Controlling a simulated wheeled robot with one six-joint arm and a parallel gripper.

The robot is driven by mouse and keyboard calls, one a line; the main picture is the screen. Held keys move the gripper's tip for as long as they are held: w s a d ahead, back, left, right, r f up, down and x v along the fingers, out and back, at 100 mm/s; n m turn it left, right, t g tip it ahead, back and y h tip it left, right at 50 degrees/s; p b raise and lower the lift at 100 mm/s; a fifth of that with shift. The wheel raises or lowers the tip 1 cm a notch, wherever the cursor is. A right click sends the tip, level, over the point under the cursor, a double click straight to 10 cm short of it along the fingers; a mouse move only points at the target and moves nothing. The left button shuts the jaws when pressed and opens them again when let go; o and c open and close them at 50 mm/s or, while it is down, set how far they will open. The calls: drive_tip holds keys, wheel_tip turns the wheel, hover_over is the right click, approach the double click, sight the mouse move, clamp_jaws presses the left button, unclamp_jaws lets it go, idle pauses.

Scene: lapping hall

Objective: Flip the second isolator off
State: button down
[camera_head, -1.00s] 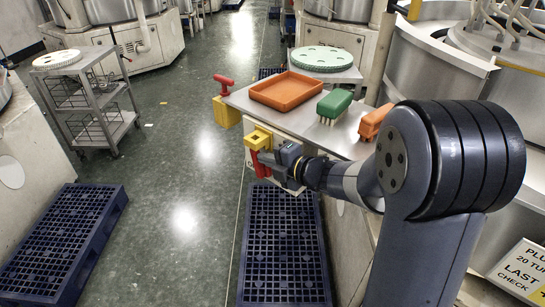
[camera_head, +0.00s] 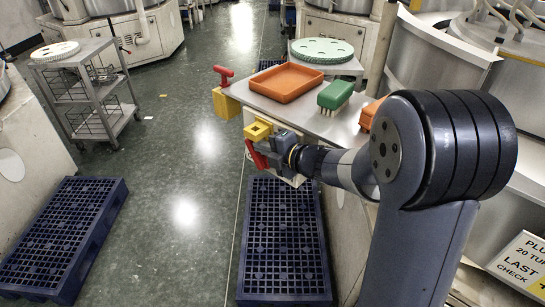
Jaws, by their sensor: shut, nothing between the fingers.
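Two yellow isolator boxes with red handles show along the left side of the metal bench. The farther isolator (camera_head: 226,103) has its red handle (camera_head: 224,75) sticking up above the box. The nearer isolator (camera_head: 257,130) is at the bench's front left corner, and its red handle (camera_head: 255,154) slants down to the right. My gripper (camera_head: 266,151) is shut beside this nearer handle, at its right, touching or very close to it. My gripper's body hides part of the nearer box. No label shows which isolator is the second.
On the bench (camera_head: 315,122) are an orange tray (camera_head: 286,83), a green brush (camera_head: 334,95) and an orange block (camera_head: 371,112) partly behind my arm. A blue pallet (camera_head: 285,245) lies below my gripper. A grey trolley (camera_head: 97,85) stands left. The floor between is clear.

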drive_tip(key=v, duration=1)
drive_tip(key=shift+s+d, duration=0.3)
drive_tip(key=shift+r, duration=0.1)
